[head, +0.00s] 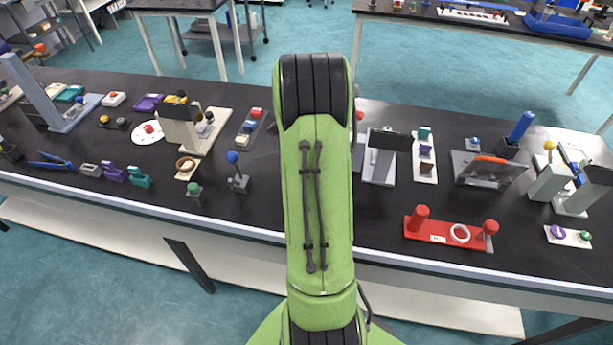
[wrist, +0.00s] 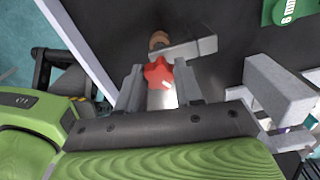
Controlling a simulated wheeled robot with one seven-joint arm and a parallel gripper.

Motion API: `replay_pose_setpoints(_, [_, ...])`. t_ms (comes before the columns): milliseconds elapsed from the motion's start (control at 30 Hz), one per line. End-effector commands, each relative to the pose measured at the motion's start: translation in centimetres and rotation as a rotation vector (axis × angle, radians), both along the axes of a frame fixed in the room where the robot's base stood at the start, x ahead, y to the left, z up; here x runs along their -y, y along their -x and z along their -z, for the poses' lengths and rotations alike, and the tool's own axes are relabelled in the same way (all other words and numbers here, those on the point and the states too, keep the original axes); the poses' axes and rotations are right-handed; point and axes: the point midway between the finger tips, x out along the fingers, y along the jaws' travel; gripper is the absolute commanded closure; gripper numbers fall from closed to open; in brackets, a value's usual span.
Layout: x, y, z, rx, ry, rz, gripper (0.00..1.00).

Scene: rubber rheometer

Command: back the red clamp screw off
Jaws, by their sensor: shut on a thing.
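The red clamp screw (wrist: 157,76) shows in the wrist view as a star-shaped red knob. My gripper (wrist: 161,68) has one grey finger on each side of the knob and is shut on it. A grey bar (wrist: 190,49) with a brownish round end lies just beyond the knob. A pale cylinder shows below the knob, between the fingers. In the head view my green arm reaches over the bench and hides my gripper and most of what is around it.
The black bench (head: 255,205) is crowded. A red stand with two posts (head: 440,238) is at the front right. A blue-knobbed device (head: 238,183) stands left of my arm. In the wrist view, a grey block (wrist: 280,90) is close on the right and a green label (wrist: 287,12) above.

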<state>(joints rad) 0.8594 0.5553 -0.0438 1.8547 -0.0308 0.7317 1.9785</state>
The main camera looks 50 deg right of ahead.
Motion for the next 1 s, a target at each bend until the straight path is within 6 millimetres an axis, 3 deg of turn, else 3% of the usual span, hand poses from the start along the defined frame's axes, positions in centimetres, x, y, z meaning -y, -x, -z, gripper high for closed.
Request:
replay_pose_setpoints(133, [-0.01,-0.01,0.01,0.000,0.000,-0.054,0.95])
replay_pose_setpoints(333, [-0.05,-0.01,0.02,0.000,0.000,-0.370,0.95])
replay_pose_setpoints(600, [-0.05,0.00,0.02,0.000,0.000,-0.404,0.95])
replay_pose_setpoints(700, [-0.06,0.01,0.04,0.000,0.000,-0.521,0.95])
replay_pose_setpoints(733, [-0.04,0.03,0.04,0.000,0.000,-0.553,0.63])
replay_pose_setpoints(867, [-0.04,0.04,0.02,0.000,-0.001,-0.543,0.43])
replay_pose_setpoints(1000, [-0.04,0.03,0.02,0.000,0.000,-0.542,0.42])
